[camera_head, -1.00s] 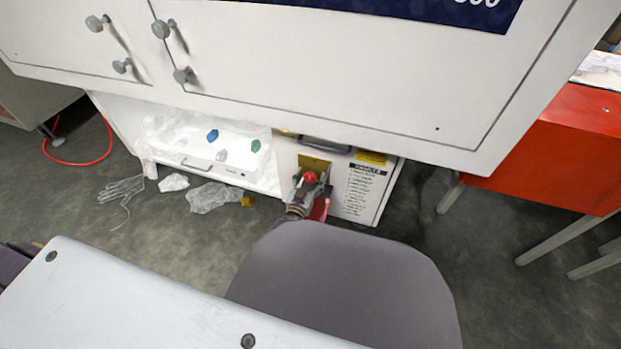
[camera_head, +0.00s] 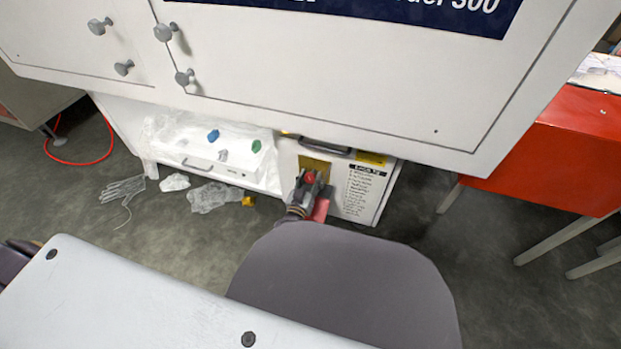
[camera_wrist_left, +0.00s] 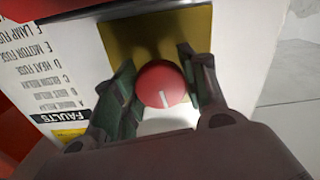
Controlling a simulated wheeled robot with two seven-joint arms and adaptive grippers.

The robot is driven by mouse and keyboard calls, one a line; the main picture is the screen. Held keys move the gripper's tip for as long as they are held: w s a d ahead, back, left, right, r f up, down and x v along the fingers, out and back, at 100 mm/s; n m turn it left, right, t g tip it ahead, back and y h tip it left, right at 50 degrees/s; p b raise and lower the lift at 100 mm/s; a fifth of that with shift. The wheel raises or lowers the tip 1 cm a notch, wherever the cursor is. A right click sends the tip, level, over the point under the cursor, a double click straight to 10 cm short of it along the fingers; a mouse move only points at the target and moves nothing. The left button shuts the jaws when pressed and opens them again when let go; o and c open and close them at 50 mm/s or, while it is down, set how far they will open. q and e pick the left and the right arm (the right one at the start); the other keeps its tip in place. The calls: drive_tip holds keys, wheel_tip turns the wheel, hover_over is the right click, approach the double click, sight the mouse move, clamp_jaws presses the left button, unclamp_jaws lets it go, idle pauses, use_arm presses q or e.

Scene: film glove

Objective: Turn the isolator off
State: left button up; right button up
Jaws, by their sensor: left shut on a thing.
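The isolator is a round red knob (camera_head: 309,177) on a yellow plate (camera_head: 316,163), on the front of the low white cabinet. In the left wrist view the knob (camera_wrist_left: 160,82) faces the camera, with a short white mark near its lower edge, roughly upright in the picture. My left gripper (camera_head: 308,183) is at the knob. In the left wrist view its fingers (camera_wrist_left: 156,92) are on either side of the knob, shut on it. The fingers hide part of the plate. My right gripper is not in view.
A faults label (camera_head: 364,188) is right of the plate. A white tray (camera_head: 200,167) with blue and green items is to the left. Clear film (camera_head: 212,197) and a glove (camera_head: 123,188) lie on the floor. A large white cabinet (camera_head: 300,85) overhangs above.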

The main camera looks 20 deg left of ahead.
use_arm(q)
drive_tip(key=shift+r+n+p, duration=0.1)
drive_tip(key=shift+n+p, duration=0.55)
drive_tip(key=shift+n, duration=0.55)
drive_tip(key=shift+n+p, duration=0.3)
drive_tip(key=shift+n, duration=0.6)
drive_tip(key=n, duration=0.4)
drive_tip(key=shift+n+p, duration=0.3)
drive_tip(key=shift+p, duration=0.05)
drive_tip(key=n, duration=0.4)
drive_tip(key=shift+d+n+b, duration=0.1)
drive_tip(key=shift+n+b, duration=0.3)
drive_tip(key=shift+n, duration=1.3)
drive_tip(key=o, duration=1)
drive_tip(key=shift+o, duration=0.2)
